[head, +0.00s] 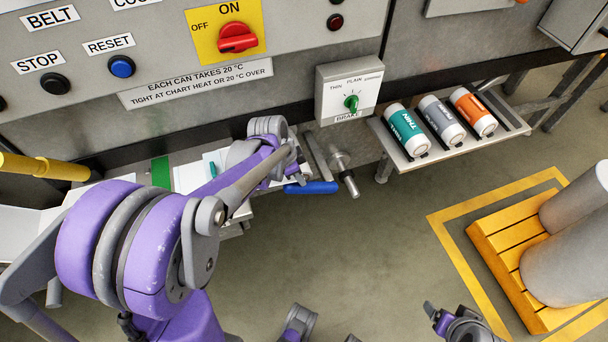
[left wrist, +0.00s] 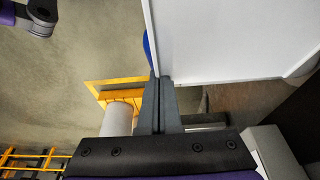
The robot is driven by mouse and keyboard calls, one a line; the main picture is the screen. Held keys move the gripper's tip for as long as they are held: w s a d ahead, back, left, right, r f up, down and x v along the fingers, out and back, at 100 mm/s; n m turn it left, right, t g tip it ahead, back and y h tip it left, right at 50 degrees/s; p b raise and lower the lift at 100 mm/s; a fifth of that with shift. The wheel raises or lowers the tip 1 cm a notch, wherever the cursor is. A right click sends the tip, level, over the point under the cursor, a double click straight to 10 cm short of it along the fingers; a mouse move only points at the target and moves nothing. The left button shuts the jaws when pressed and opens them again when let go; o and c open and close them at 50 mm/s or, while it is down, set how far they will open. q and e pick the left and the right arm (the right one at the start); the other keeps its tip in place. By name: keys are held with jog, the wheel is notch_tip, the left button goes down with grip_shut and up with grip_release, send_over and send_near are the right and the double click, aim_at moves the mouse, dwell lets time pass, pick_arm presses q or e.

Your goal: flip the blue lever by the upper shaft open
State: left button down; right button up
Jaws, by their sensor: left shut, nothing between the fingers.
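The blue lever (head: 311,187) shows in the head view as a blue handle pointing right, below the brake box and beside a metal shaft end (head: 350,184). My left gripper (head: 298,180) is at the lever's left end, partly hidden by my own arm; I cannot tell if it touches. In the left wrist view its dark fingers (left wrist: 161,84) are together, with nothing between them. A bit of the blue lever (left wrist: 148,46) shows just beyond the fingertips, mostly hidden by a white panel (left wrist: 230,40). Part of my right arm, perhaps its gripper (head: 432,310), shows at the bottom of the head view.
The brake box (head: 347,92) with a green knob hangs above the lever. A shelf (head: 392,150) with three labelled rolls stands to the right. A yellow pallet (head: 505,262) with grey cylinders stands on the floor at right. The floor below the lever is clear.

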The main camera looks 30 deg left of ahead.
aim_at(284, 188)
pick_arm(q)
jog(key=shift+s+a+f, duration=0.25)
jog(key=shift+s+f, duration=0.05)
jog(key=shift+f, duration=0.2)
jog(key=shift+s+a+f+b, duration=0.3)
jog(key=shift+f+b, duration=0.15)
jog(key=shift+f, duration=0.1)
jog(key=shift+s+a+f+b, duration=0.3)
jog(key=shift+f+b, duration=0.1)
jog(key=shift+f, duration=0.1)
jog(key=shift+s+a+f+b, duration=0.25)
jog(key=shift+f+b, duration=0.1)
jog(key=shift+f, duration=0.3)
jog(key=shift+s+a+f+b, duration=0.1)
jog(key=shift+s+f+b, duration=0.2)
jog(key=shift+f, duration=0.3)
